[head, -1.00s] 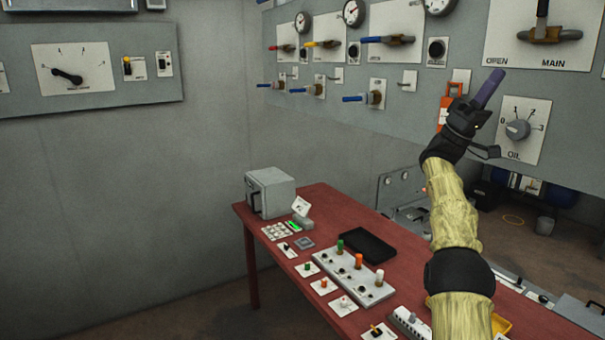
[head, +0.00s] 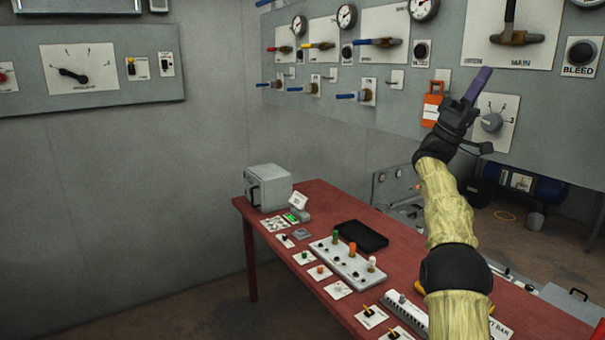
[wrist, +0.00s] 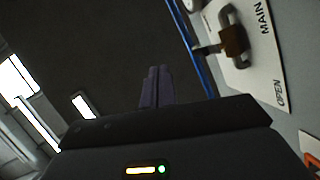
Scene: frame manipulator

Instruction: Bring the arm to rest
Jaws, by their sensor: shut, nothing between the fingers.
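My arm (head: 447,205), in a yellowish sleeve with black joints, rises at the right of the head view. My gripper (head: 478,86) is at its top, pointing up and slightly right in front of the grey wall panel. Its purple-grey fingers are together and empty. In the wrist view the two fingers (wrist: 156,88) lie side by side against a dark background. The gripper overlaps part of the plate of the grey dial (head: 491,122) in the head view; I cannot tell how far apart they are.
The grey panel (head: 410,110) carries gauges, coloured valve handles, an orange tag (head: 432,105) and the MAIN valve (head: 515,38), which also shows in the wrist view (wrist: 232,40). A red table (head: 330,205) below holds a grey box (head: 268,187), a black tray (head: 360,236) and several small controls.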

